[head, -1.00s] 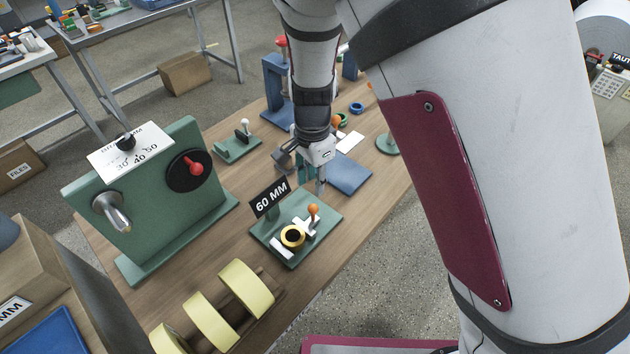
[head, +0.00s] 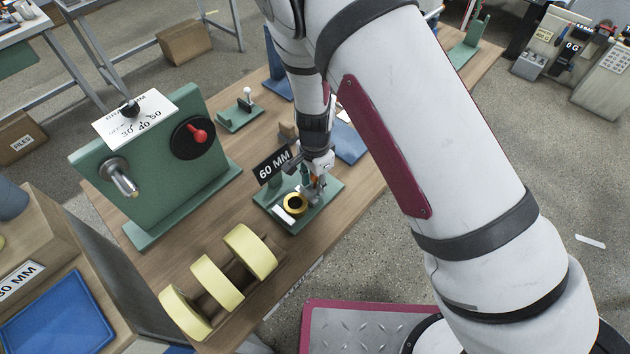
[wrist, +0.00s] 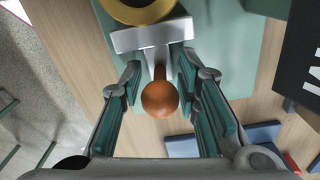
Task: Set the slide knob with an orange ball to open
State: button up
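The slide knob's orange ball (wrist: 160,99) shows in the wrist view, on a stem above a pale slide block (wrist: 150,36). My gripper (wrist: 160,93) is open, with one finger on each side of the ball and visible gaps between. In the head view my gripper (head: 316,186) is over the right part of the green base plate (head: 325,200) that carries the knob, and it mostly hides the ball. A yellow ring (head: 295,203) with a dark centre sits on the same plate, left of my gripper.
A "60 MM" sign (head: 274,165) stands at the back of the plate, close to my gripper. A green panel (head: 150,165) with a red-knobbed dial is to the left. Yellow rolls (head: 215,283) lie in front. A blue mat (head: 350,145) lies behind.

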jog(key=shift+f, duration=0.1)
grip_shut()
jog(key=shift+w+d+b, duration=0.3)
jog(key=shift+w+d, duration=0.25)
jog(key=shift+w, duration=0.2)
jog(key=shift+w+d+b, duration=0.25)
jog(key=shift+w+d, duration=0.3)
jog(key=shift+w, duration=0.2)
jog(key=shift+s, duration=0.1)
grip_release()
notch_tip(320, 180, up, 12)
